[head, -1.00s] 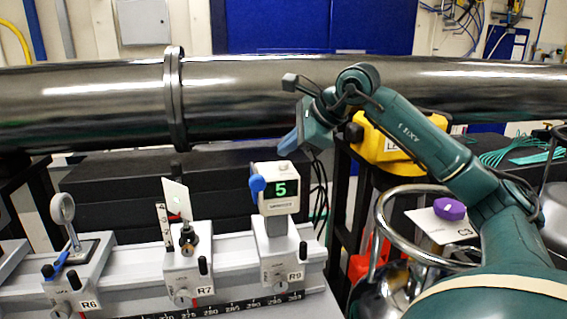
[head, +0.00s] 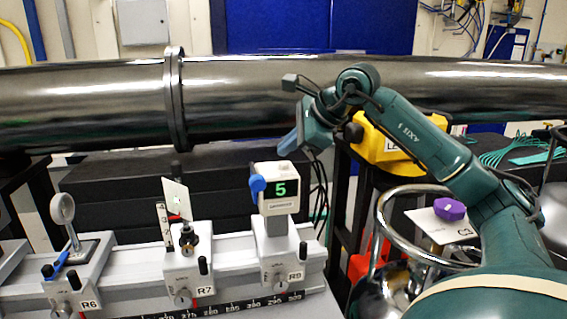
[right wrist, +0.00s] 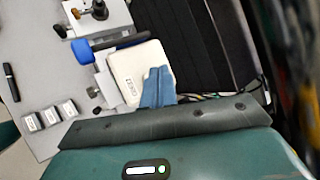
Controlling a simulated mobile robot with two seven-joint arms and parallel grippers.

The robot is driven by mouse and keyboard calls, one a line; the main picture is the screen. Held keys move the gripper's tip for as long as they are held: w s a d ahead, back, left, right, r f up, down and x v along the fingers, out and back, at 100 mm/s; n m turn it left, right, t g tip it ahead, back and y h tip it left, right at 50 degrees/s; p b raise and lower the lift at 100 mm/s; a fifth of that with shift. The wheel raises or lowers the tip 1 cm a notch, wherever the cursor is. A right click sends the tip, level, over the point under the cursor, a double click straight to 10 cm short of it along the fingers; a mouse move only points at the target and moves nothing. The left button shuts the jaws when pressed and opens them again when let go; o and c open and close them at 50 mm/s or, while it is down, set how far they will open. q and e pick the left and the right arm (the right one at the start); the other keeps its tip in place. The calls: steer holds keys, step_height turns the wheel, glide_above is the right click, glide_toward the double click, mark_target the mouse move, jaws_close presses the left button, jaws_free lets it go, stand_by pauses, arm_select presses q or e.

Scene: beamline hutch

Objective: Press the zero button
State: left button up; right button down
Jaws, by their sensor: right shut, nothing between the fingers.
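The white meter head (head: 277,172) stands on the R9 carrier and its dark display (head: 281,189) reads a green 5. A blue knob (head: 257,186) is on its left side. In the right wrist view the meter's pale top (right wrist: 148,65) bears a small dark-printed label (right wrist: 131,93), too small to read surely; no separate button is clear. My right gripper (head: 288,143) has blue fingers, shut and empty, pointing down just above the meter. In the right wrist view the fingers (right wrist: 158,85) overlap part of the pale top. I cannot tell whether they touch it. My left gripper is not in view.
The R7 carrier (head: 189,275) with a card and the R6 carrier (head: 72,285) with a round lens stand left on the rail. A large dark pipe (head: 90,100) runs behind. A yellow box (head: 385,145) and a chrome ring (head: 385,215) are at the right.

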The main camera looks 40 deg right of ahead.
steer(key=shift+f+b, duration=0.35)
steer(key=shift+f, duration=0.1)
steer(key=shift+f+b, duration=0.4)
steer(key=shift+f, duration=0.1)
stand_by(0.6)
steer(key=shift+r+p, duration=0.95)
step_height(320, 180, up, 5)
steer(key=p, duration=0.5)
